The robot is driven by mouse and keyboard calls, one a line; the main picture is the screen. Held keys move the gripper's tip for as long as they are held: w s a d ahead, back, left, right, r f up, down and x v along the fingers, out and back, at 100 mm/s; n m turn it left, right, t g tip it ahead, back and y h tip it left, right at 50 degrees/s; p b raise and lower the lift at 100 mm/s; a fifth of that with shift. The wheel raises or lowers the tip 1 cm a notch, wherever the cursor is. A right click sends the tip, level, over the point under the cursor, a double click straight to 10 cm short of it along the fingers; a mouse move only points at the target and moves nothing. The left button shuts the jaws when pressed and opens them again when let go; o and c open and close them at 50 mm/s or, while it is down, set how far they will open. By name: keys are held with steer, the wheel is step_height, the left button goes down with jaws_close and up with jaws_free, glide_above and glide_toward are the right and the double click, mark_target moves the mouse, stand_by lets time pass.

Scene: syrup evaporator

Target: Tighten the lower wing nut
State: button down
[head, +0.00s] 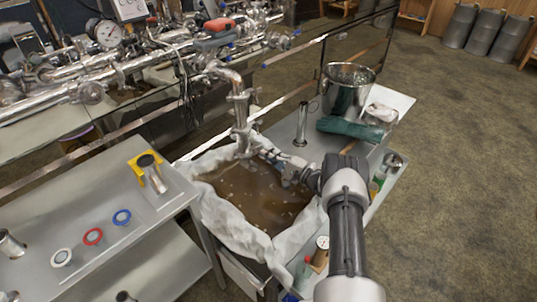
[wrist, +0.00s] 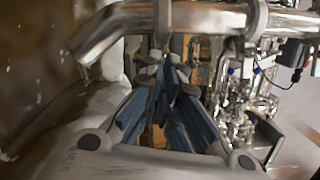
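A steel vertical pipe (head: 239,108) with clamps stands over the cloth-lined tank. My gripper (head: 284,166) reaches in from the right, beside the pipe's lower end. In the wrist view a pipe (wrist: 210,18) with clamp rings crosses the top. The lower clamp (wrist: 163,22) has a small wing nut (wrist: 154,57) under it, at my fingertips. My gripper (wrist: 166,72) with blue finger pads is closed to a narrow gap there, seemingly around the wing nut. The wing nut is blurred and partly hidden by the fingertips.
The tank of brown liquid (head: 250,192) has a pale cloth edge (head: 235,228) below my gripper. A steel bucket (head: 347,92) and green cloth (head: 349,128) are on the right bench.

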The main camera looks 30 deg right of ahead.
stand_by(0.3)
steer(key=c, duration=1.8)
jaws_free()
steer(key=shift+s, duration=0.1)
steer(key=v, duration=1.2)
steer(key=shift+f, duration=0.15)
